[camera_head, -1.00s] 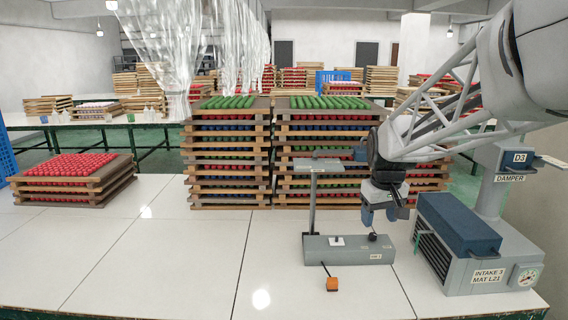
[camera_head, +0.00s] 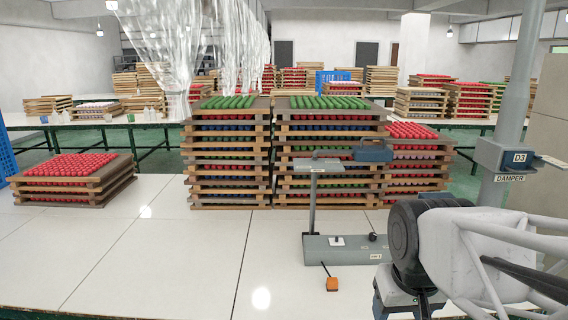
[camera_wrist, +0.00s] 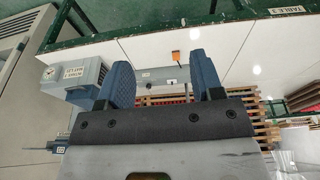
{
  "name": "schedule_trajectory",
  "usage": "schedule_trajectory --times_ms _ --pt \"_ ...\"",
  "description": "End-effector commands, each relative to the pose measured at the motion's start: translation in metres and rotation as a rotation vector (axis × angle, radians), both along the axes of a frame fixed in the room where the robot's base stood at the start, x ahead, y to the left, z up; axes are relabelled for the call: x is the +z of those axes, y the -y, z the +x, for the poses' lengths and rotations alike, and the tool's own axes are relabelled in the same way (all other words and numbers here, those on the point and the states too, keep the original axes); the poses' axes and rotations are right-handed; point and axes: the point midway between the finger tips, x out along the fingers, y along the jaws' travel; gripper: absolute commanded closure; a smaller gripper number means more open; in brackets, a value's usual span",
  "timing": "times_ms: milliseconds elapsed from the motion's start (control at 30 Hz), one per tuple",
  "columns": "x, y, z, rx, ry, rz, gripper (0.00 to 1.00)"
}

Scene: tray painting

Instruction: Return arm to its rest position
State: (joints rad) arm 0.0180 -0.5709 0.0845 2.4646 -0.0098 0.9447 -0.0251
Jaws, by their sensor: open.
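My gripper (camera_head: 408,306) is at the lower right of the head view, near the table's front edge. The fingers are mostly cut off by the bottom edge there. In the wrist view its two blue fingers stand wide apart with nothing between them (camera_wrist: 160,70), so it is open and empty. My arm comes in from the right edge and hides the grey intake machine's body in the head view. That machine (camera_wrist: 85,76) shows at the left of the wrist view.
Stacked trays (camera_head: 230,202) stand behind, and a low stack (camera_head: 75,180) at left. The table's left middle is clear.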

Motion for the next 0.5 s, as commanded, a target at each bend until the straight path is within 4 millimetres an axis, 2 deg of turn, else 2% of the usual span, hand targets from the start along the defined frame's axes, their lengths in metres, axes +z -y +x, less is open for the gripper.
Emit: schedule_trajectory --times_ms 100,200,500 --pt "-0.007 -0.002 -0.021 -0.015 0.009 0.005 0.40" --pt "-0.012 -0.003 -0.031 -0.025 0.013 0.007 0.40" --pt "-0.015 -0.003 -0.038 -0.032 0.013 0.009 0.40"
